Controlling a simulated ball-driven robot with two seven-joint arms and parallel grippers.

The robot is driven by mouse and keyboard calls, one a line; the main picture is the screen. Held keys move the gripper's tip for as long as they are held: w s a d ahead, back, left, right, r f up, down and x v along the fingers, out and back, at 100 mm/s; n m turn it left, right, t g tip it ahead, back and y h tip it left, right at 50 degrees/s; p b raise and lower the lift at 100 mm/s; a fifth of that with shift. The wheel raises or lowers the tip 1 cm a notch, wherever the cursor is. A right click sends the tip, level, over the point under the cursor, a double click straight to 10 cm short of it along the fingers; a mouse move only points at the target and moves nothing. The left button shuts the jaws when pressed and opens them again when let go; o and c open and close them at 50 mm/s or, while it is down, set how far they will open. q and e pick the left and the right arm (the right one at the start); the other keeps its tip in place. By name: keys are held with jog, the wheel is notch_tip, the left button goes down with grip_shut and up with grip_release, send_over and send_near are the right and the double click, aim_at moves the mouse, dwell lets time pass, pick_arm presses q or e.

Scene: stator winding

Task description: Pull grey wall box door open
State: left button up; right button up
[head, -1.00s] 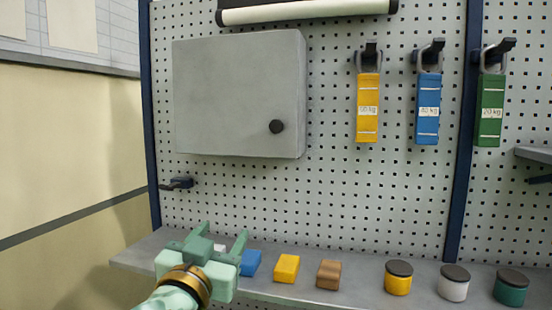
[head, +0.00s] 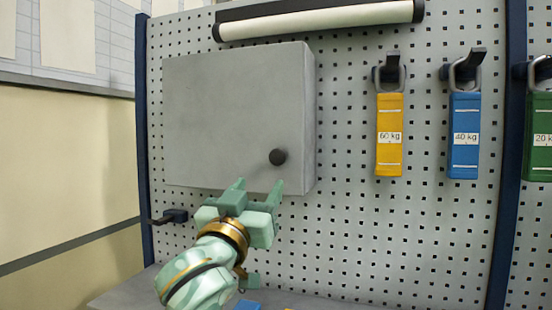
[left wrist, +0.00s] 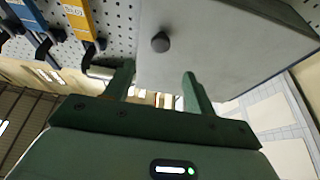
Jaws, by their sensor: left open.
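The grey wall box (head: 235,115) hangs on the pegboard, and its door looks shut. Its round black knob (head: 277,157) sits at the lower right of the door. My left gripper (head: 258,184) is open and empty, just below the knob in the head view, with its fingers pointing up toward it. The left wrist view shows the grey box (left wrist: 205,45) and the black knob (left wrist: 160,42) beyond the two spread fingers (left wrist: 158,80). The knob is apart from the fingers in that view. My right gripper is not seen.
Yellow (head: 389,135), blue (head: 464,135) and green (head: 539,140) labelled straps hang on hooks right of the box. A roll (head: 320,20) is mounted above. A black hook (head: 168,216) juts out at lower left. A grey shelf (head: 125,290) runs below.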

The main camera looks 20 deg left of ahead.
aim_at(277, 160)
pick_arm(q)
jog(key=p+x, duration=0.1)
jog(key=x, duration=0.9)
jog(key=shift+f+p, duration=0.1)
jog(key=shift+p, duration=0.25)
jog(key=shift+w, duration=0.75)
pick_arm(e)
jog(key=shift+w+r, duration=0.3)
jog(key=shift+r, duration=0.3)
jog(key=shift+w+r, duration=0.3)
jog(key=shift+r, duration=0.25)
pick_arm(q)
grip_shut()
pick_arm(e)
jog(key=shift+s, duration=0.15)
